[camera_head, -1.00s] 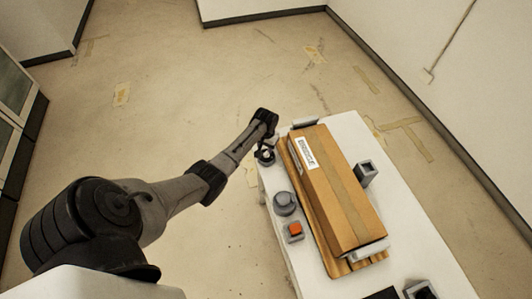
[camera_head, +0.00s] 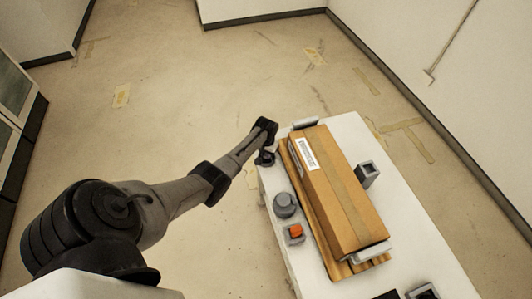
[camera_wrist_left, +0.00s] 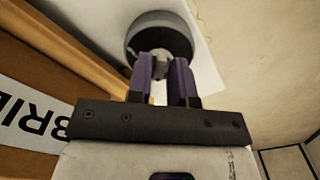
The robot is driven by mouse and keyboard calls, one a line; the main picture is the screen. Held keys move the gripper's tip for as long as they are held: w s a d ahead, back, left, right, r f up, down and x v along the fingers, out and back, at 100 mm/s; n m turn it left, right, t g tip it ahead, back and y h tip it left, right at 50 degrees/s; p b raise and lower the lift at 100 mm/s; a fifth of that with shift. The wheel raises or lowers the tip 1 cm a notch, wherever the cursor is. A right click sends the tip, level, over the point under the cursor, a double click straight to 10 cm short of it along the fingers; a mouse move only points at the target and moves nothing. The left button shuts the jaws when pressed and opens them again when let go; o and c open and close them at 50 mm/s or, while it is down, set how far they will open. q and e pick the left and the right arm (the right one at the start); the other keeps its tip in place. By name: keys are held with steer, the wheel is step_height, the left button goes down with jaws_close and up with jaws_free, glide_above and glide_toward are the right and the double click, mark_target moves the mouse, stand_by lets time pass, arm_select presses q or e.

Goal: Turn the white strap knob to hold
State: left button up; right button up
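In the head view my left gripper (camera_head: 265,156) is at the far left corner of the table, mostly hiding the knob. My right gripper is not in view.
A long cardboard box (camera_head: 345,195) with a white label lies on a wooden board on the white table (camera_head: 400,235). A grey round dial (camera_head: 284,205) and an orange button (camera_head: 295,232) line the left edge. A grey square holder (camera_head: 367,174) stands right of the box.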

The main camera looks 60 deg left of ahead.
arm_select(q)
jaws_close()
steer(key=m+p, duration=0.1)
steer(key=m, duration=0.2)
steer(key=shift+a+r, duration=0.1)
steer(key=m+p, duration=0.1)
steer(key=m, duration=0.3)
steer(key=shift+a+m, duration=0.1)
steer(key=shift+m, duration=0.3)
steer(key=m, duration=0.4)
steer(key=shift+a, duration=0.1)
steer(key=m+b, duration=0.1)
steer(key=m, duration=0.5)
steer(key=shift+a, duration=0.1)
steer(key=shift+w, duration=0.1)
